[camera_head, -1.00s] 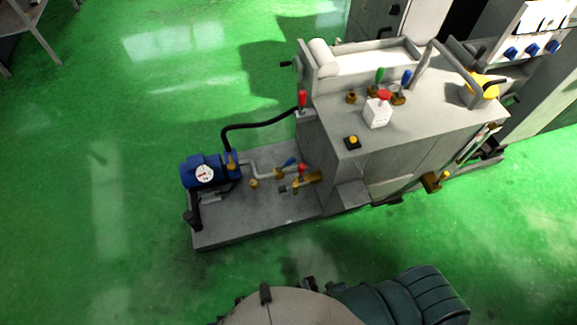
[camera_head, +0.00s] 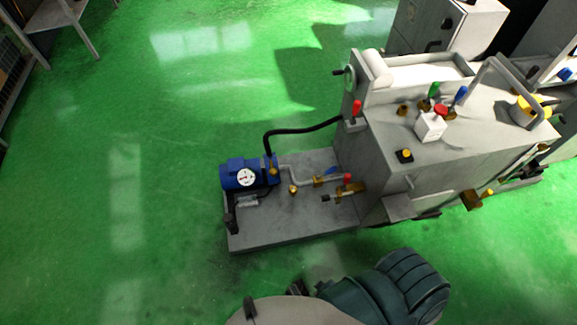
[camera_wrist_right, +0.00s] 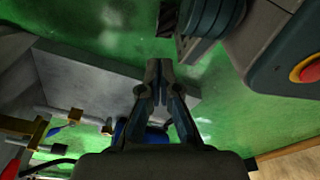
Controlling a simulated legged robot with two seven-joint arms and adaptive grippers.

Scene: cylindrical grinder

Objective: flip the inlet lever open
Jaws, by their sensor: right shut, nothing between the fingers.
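Several levers show in the head view, and I cannot tell which one is the inlet lever. A blue lever (camera_head: 331,171) and a red lever (camera_head: 347,178) sit on brass fittings low on the grey base plate, beside the pump (camera_head: 243,176). Another red lever (camera_head: 356,108) stands higher at the machine's near corner. My right gripper (camera_wrist_right: 158,68) is shut and empty above the floor and plate, apart from every lever. In the right wrist view the blue lever (camera_wrist_right: 58,129) and brass fittings are at the lower left. My left gripper is not in view.
The grey grinder (camera_head: 455,135) has green, blue and red handles on top. A black hose (camera_head: 300,130) arches from the pump to the machine. The base plate (camera_head: 285,235) has a raised edge over open green floor. A metal rack (camera_head: 60,15) stands at the far left.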

